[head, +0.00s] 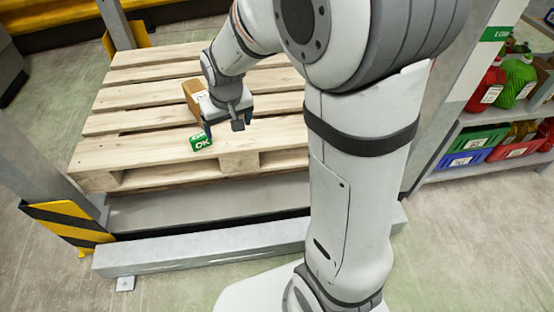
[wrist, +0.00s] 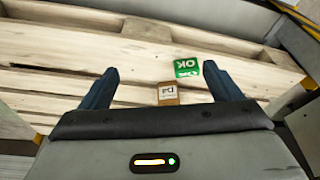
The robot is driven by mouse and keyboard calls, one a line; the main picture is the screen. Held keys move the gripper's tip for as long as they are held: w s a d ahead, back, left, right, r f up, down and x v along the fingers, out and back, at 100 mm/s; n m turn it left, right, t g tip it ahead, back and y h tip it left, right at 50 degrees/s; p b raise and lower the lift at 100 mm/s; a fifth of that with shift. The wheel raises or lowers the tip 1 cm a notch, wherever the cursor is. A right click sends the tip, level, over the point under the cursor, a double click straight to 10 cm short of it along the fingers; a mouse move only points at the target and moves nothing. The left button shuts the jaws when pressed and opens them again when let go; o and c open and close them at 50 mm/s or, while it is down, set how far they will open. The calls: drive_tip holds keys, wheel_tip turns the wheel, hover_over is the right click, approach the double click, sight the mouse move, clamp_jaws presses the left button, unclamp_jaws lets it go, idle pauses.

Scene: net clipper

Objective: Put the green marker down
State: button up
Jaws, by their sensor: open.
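The green marker (head: 201,142) is a small green block with white "OK" lettering, resting on the wooden pallet (head: 120,150) near its front edge. In the wrist view the marker (wrist: 187,67) shows close to the right fingertip. My gripper (head: 228,122) is open above the pallet, just behind and to the right of the marker in the head view. In the wrist view the gripper (wrist: 160,70) has its two dark blue fingers spread wide, with nothing clamped between them. I cannot tell whether the right finger touches the marker.
A brown box (head: 194,97) with a white label stands on the pallet behind the marker; it also shows in the wrist view (wrist: 168,94). A grey beam (head: 240,243) and a striped yellow-black guard (head: 62,225) lie in front. Shelves with bins (head: 475,145) stand at right.

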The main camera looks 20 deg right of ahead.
drive_tip(key=s+d+r+g, duration=0.1)
drive_tip(key=s+d, duration=0.2)
drive_tip(key=s, duration=0.6)
drive_tip(key=s+d+r+m, duration=0.1)
drive_tip(key=s+d+r, duration=0.1)
drive_tip(key=s, duration=0.7)
drive_tip(key=shift+s+d+r+g, duration=0.15)
drive_tip(key=shift+s+d+g, duration=0.25)
drive_tip(key=shift+d, duration=0.45)
